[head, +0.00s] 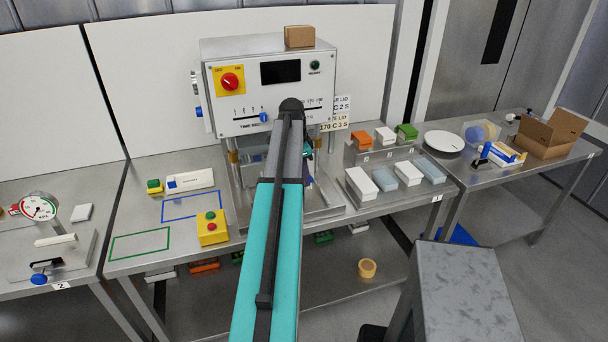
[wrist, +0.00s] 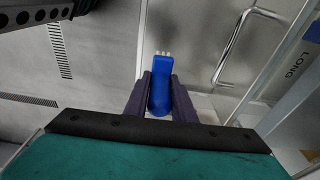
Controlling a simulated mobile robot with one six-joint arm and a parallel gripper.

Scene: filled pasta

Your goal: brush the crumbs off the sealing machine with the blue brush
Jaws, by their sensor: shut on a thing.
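The sealing machine (head: 225,112) stands at the back of the middle steel bench in the head view, with a white control box, a red knob on a yellow plate and a dark display. My arm crosses in front of it and hides much of its lower part. My gripper (wrist: 160,80) is shut on the blue brush (wrist: 159,97) in the wrist view, and the pale bristle end points away from me. In the head view my gripper is mostly hidden behind my arm, by the machine's lower opening. I cannot make out any crumbs.
A small cardboard box (head: 299,36) sits on top of the machine. A yellow button box (head: 212,228) stands at the bench front left. White and grey-blue packs (head: 362,184) lie to the right. A metal handle (wrist: 246,45) shows in the wrist view.

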